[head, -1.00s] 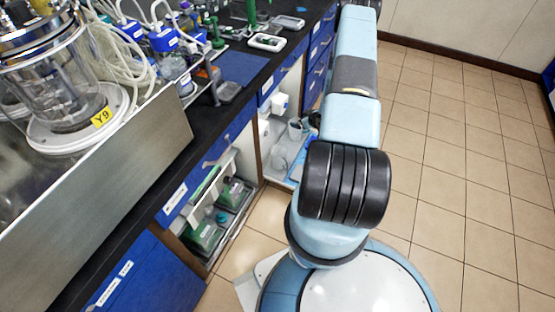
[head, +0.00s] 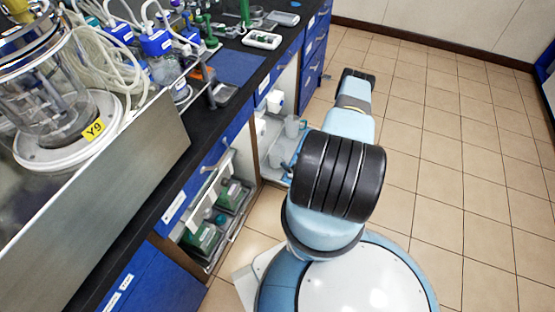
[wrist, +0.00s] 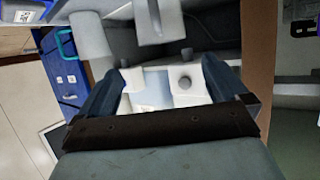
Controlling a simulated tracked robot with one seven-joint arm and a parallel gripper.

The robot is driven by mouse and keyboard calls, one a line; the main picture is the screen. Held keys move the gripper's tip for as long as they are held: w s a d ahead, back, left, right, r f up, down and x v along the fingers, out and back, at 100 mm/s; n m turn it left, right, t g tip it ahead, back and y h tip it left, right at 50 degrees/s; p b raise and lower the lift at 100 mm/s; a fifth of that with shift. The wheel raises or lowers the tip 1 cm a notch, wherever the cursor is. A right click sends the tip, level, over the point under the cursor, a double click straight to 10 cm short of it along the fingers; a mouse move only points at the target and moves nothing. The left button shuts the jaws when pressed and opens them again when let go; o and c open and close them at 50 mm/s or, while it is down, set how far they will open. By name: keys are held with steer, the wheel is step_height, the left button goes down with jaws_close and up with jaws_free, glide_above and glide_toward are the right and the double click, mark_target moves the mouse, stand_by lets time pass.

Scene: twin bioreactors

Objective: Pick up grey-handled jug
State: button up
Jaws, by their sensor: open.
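My gripper (wrist: 160,85) is open in the wrist view, with its two dark blue-grey fingers apart and nothing held between them. Beyond the fingers is the inside of an open cupboard. A pale jug-like shape with a grey upright bar (wrist: 157,22) like a handle shows at the top centre, apart from the fingers. I cannot tell for sure that it is the grey-handled jug. In the head view a pale grey vessel (head: 292,127) stands in the open cupboard, partly beside other pale ware. My gripper cannot be made out clearly in the head view, as my arm covers much there.
The cupboard's brown side edge (wrist: 257,70) stands right of my gripper in the wrist view. A blue crate-like thing (wrist: 68,62) is at the left. The black worktop (head: 150,175) carries a glass bioreactor (head: 55,95). The tiled floor (head: 450,150) at the right is clear.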

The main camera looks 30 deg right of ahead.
glide_above(279, 159)
steer(key=s+d, duration=0.2)
steer(key=s, duration=0.1)
steer(key=shift+a+f, duration=0.2)
steer(key=shift+f, duration=1.05)
steer(key=shift+x, duration=2.55)
steer(key=shift+f, duration=0.2)
steer(key=c, duration=1.1)
